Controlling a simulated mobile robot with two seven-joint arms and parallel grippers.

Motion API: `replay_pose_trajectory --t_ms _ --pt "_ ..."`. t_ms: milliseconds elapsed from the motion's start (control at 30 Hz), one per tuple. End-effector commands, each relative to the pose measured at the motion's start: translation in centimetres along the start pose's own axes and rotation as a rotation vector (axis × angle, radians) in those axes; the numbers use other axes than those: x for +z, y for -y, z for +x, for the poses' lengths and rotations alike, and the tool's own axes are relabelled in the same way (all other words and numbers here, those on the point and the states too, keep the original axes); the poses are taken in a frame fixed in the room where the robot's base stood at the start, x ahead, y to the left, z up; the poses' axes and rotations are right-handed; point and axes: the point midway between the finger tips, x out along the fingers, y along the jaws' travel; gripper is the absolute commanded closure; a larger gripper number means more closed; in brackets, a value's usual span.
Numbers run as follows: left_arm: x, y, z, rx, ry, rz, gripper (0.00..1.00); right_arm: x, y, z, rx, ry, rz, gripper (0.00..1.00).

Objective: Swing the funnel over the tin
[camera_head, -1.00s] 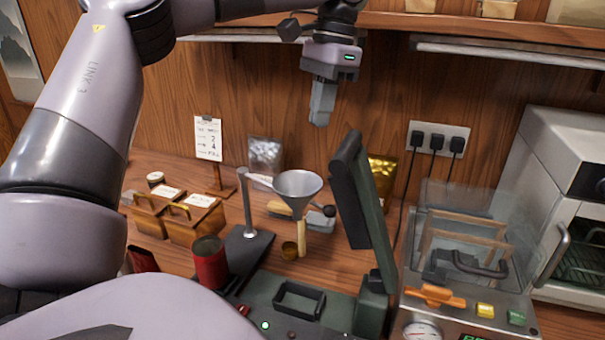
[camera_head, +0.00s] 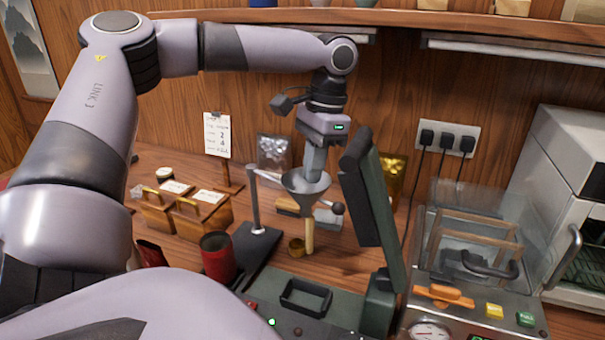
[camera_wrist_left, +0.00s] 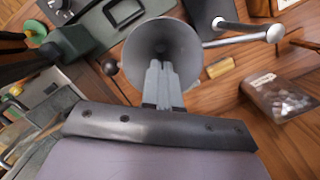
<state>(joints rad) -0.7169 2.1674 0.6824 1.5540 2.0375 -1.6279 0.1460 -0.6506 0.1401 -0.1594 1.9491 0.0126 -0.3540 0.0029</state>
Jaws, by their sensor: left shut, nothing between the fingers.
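The grey metal funnel (camera_head: 304,192) sits on a swing arm from a post (camera_head: 254,205) on a dark base; a dark ball knob (camera_head: 337,208) is at its right. The red tin (camera_head: 217,262) stands open-topped left of the base, so the funnel is off to its right. My left gripper (camera_head: 314,172) is shut and empty, pointing down at the funnel. In the left wrist view my fingertips (camera_wrist_left: 160,68) overlap the mouth of the funnel (camera_wrist_left: 143,42); I cannot tell whether they touch. The knob (camera_wrist_left: 110,68) shows beside them. My right gripper is not in view.
A green press with an upright lever (camera_head: 375,205) stands right of the funnel. Wooden boxes (camera_head: 205,213), a sign card (camera_head: 217,136) and a silver pouch (camera_head: 275,153) are behind. A clear-covered machine (camera_head: 470,250) stands at right.

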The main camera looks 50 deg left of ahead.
Motion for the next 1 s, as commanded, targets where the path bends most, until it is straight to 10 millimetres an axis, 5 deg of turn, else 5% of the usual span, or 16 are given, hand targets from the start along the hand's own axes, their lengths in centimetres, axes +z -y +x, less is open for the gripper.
replay_pose_trajectory --t_ms 233,1000 --pt "1.7 0.0 1.2 0.002 0.0 0.0 1.0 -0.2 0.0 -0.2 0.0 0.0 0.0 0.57" --pt "2.9 -0.3 1.6 -0.009 -0.002 0.062 1.0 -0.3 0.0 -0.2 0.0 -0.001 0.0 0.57"
